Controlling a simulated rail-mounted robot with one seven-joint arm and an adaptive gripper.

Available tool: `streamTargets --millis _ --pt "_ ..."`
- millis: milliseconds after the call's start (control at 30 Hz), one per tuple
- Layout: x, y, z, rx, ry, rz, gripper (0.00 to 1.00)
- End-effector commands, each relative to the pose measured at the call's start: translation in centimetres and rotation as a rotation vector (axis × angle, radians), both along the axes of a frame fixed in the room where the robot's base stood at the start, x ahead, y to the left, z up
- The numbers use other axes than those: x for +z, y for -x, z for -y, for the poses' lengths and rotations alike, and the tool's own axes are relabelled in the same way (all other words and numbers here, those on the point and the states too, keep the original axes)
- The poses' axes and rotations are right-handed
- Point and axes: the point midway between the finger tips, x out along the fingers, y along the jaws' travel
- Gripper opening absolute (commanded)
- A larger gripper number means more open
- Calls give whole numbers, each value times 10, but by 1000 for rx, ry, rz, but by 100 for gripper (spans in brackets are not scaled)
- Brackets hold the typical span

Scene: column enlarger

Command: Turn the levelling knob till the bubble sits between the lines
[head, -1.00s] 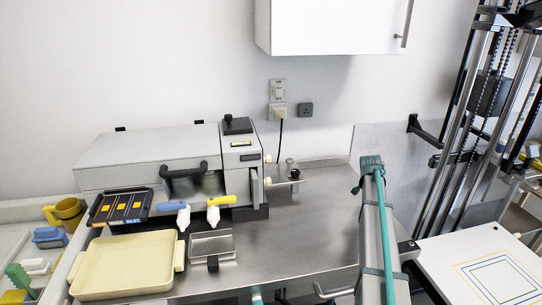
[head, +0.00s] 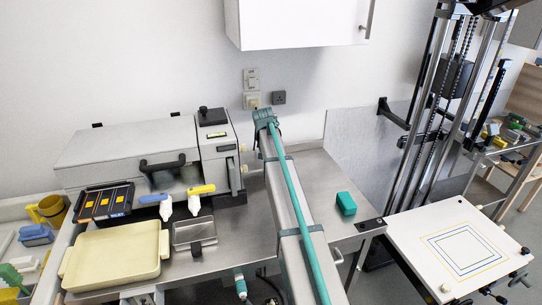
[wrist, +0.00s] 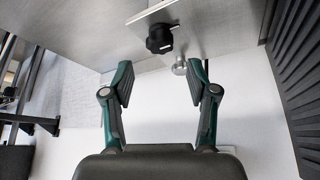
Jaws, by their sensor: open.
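A black lobed knob (wrist: 160,38) stands on a metal plate (wrist: 195,22) in the wrist view, beside a small rounded silver post (wrist: 179,66). I cannot tell for sure that it is the levelling knob. My gripper (wrist: 161,84) is open and empty, its fingertips apart, with the knob beyond them and higher in the picture.
The enlarger's column and white baseboard (head: 440,225) are at the right.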

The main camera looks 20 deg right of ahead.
Motion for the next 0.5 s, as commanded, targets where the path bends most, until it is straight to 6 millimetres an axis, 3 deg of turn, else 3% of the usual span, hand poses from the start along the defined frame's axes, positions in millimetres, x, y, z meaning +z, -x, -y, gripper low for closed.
streamTargets --millis 500 --pt "-35 -16 11 -2 -1 1 58"
